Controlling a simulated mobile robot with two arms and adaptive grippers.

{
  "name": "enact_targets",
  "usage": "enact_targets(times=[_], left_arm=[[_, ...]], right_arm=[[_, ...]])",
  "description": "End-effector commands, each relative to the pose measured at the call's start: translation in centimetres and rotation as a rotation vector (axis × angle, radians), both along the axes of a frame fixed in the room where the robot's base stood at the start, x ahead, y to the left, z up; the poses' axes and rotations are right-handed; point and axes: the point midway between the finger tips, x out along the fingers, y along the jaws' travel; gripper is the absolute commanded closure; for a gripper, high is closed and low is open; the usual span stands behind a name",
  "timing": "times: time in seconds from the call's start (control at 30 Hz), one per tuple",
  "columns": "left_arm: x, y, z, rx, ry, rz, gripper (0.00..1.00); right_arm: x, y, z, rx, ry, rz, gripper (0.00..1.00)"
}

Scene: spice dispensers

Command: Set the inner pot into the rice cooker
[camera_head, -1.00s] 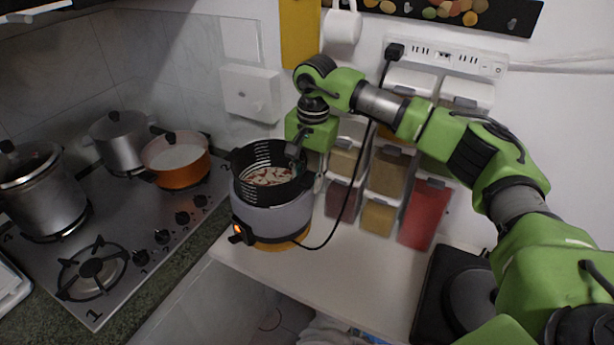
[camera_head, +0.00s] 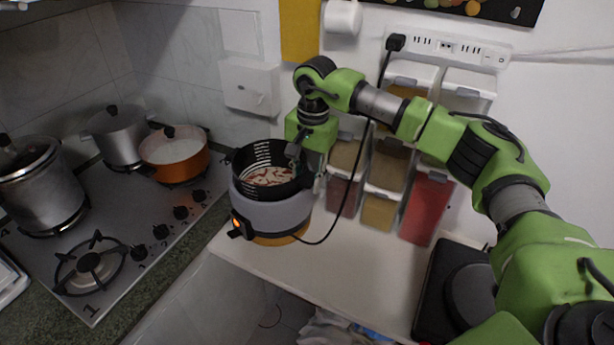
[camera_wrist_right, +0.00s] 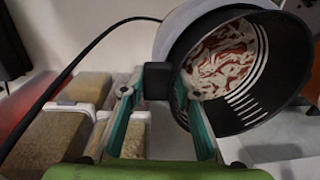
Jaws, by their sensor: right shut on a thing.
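The black inner pot (camera_head: 264,158), with white lines inside and red and white food at its bottom, sits upright in the mouth of the grey rice cooker (camera_head: 272,212). Its dark rim stands above the cooker's body. My right gripper (camera_head: 297,158) is at the pot's right side, shut on the pot's dark handle. In the right wrist view the gripper (camera_wrist_right: 160,95) has its two green fingers around a black block at the pot's rim (camera_wrist_right: 178,45). How deep the pot sits is hidden by the cooker wall. My left gripper does not show.
Spice dispensers (camera_head: 388,166) stand against the wall right of the cooker. A black cord runs from the cooker to the power strip (camera_head: 458,50). The stove (camera_head: 140,215) with an orange pot (camera_head: 174,158) is at left. The white counter (camera_head: 330,270) is clear in front.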

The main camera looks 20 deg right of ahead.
Motion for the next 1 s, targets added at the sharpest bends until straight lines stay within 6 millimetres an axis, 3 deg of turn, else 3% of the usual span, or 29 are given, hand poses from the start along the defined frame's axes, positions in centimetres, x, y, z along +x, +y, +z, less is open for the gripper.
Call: enact_targets(times=[1.0], left_arm=[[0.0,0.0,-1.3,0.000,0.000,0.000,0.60]], right_arm=[[0.2,0.1,-1.6,0.005,-0.008,0.000,1.00]])
